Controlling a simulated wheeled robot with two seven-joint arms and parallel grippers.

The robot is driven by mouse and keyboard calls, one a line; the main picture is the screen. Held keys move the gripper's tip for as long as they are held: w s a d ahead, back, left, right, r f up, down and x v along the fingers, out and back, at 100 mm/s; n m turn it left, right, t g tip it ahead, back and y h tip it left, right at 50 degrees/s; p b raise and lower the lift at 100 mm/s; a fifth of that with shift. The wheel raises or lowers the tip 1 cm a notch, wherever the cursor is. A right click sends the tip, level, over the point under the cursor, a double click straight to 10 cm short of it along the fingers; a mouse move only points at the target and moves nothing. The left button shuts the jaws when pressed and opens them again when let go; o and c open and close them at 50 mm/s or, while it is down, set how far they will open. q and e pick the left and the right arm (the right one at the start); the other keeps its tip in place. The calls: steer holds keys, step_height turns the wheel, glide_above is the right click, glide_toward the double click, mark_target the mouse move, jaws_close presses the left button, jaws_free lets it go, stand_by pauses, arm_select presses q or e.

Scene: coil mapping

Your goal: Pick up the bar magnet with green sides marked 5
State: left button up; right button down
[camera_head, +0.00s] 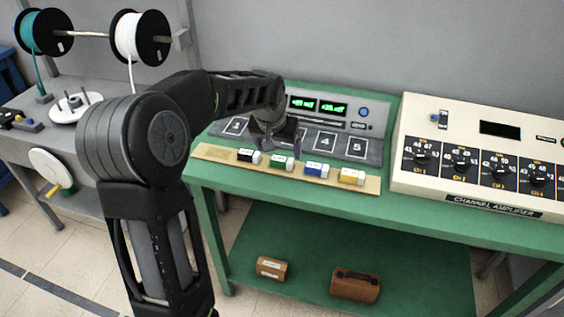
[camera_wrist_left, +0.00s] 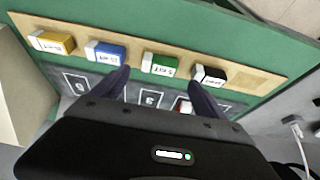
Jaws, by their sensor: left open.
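The bar magnet with green sides (camera_head: 281,162) lies on a tan strip (camera_head: 221,153) along the front of the green bench. It also shows in the left wrist view (camera_wrist_left: 160,64), with a white labelled top; its mark is too small to read surely. My left gripper (camera_head: 272,142) is open and empty above the panel behind the strip. In the left wrist view its two fingers (camera_wrist_left: 160,80) are spread to either side of the green magnet's line, with the magnet just beyond the tips. My right gripper is out of view.
A black magnet (camera_head: 249,156), a blue one (camera_head: 317,170) and a yellow one (camera_head: 351,176) share the strip. A red-sided block (camera_wrist_left: 183,104) sits on the panel under my gripper. A channel amplifier (camera_head: 480,160) stands at the right.

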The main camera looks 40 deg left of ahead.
mark_target(282, 159)
arm_select(q)
steer(key=shift+p+x, duration=0.7)
steer(key=shift+x, duration=1.9)
steer(key=shift+s+d, duration=0.1)
steer(key=c, duration=1.6)
step_height(282, 159, up, 10)
steer(key=shift+r+b, duration=0.1)
steer(key=shift+b, duration=0.5)
